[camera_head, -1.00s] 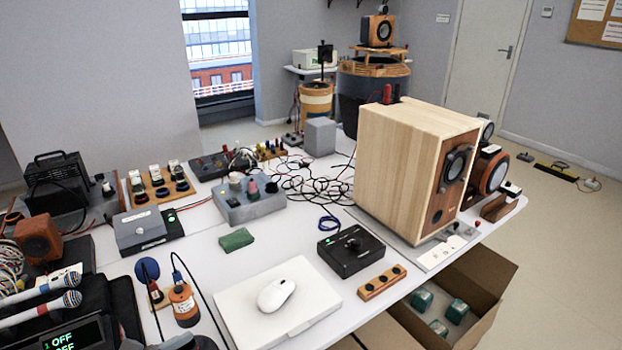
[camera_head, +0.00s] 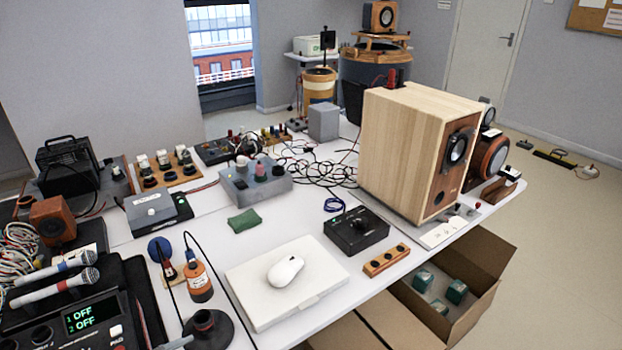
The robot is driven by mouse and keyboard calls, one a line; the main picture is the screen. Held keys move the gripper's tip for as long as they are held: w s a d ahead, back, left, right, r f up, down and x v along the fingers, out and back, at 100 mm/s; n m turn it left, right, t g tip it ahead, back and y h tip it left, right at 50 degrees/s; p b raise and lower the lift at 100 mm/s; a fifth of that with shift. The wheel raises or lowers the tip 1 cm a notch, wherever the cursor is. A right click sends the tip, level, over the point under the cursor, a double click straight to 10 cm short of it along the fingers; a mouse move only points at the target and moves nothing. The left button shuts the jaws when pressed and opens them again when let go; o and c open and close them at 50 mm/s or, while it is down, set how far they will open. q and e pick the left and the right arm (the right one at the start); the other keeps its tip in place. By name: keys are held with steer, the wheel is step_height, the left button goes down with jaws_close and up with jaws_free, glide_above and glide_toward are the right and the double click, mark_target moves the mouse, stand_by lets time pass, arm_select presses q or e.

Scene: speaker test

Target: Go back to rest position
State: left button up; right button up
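Neither of my grippers shows in the head view, and no part of my arms can be made out. The white table (camera_head: 130,262) fills the middle of the view. A large wooden speaker (camera_head: 405,150) stands upright on its right side. A white mouse (camera_head: 285,270) lies on a flat white box (camera_head: 262,308) near the front edge. A black box with a knob (camera_head: 355,231) sits behind the flat white box, to its right.
An open cardboard box (camera_head: 480,310) with green blocks stands below the table's right edge. Two microphones (camera_head: 60,283) and a black unit reading OFF (camera_head: 88,322) crowd the left front. Tangled cables (camera_head: 310,170) lie mid-table. Floor (camera_head: 560,230) at the right is mostly clear.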

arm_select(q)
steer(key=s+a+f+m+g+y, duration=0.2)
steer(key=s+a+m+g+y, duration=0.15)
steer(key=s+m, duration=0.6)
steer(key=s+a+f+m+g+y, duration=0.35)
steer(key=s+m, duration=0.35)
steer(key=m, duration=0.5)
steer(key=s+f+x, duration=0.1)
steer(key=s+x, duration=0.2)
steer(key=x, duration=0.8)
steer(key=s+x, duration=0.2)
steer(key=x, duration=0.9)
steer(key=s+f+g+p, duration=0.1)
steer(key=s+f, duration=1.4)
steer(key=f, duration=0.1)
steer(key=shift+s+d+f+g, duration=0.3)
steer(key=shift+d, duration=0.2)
